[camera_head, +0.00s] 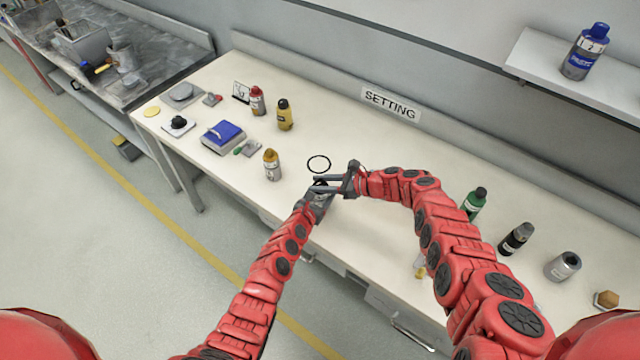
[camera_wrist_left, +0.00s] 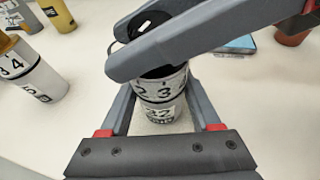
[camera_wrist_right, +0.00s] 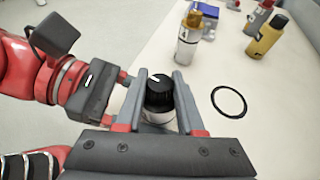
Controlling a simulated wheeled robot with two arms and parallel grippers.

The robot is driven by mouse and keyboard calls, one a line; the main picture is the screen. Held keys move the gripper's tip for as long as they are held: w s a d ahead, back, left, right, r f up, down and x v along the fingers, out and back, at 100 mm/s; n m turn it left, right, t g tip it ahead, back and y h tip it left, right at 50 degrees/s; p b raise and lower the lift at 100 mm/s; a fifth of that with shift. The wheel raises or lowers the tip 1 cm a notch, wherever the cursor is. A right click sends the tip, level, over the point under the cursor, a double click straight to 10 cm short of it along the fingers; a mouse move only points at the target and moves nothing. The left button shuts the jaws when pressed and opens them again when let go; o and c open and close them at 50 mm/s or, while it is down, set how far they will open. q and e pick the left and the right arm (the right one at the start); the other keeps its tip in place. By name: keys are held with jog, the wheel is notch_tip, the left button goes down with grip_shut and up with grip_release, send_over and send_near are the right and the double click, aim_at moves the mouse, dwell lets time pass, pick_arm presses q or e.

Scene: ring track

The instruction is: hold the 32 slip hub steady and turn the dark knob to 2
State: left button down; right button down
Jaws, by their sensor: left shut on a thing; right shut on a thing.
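The 32 slip hub (camera_wrist_left: 160,112) stands upright on the bench, a white cylinder with a 32 label and a dial band where 2 and 3 show in the left wrist view. The dark knob (camera_wrist_right: 158,92) is on its top, black and ribbed with a white pointer mark. My left gripper (camera_head: 318,194) is shut on the hub's body from the near side. My right gripper (camera_head: 330,184) is shut on the knob from the right. In the left wrist view the right fingers cover part of the knob and upper band, so the exact pointer setting cannot be told. In the head view the grippers mostly hide the hub.
A thin black ring (camera_head: 318,163) lies just behind the hub. A yellow-topped numbered bottle (camera_head: 272,165) stands to the left. Several bottles and a blue-topped box (camera_head: 223,136) sit farther left. A green bottle (camera_head: 475,203) and others stand right, near my right arm.

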jog(key=shift+w+r, duration=0.1)
jog(key=shift+r, duration=0.1)
jog(key=c, duration=0.5)
grip_release()
jog(key=shift+d, duration=0.15)
jog(key=shift+v, duration=5.95)
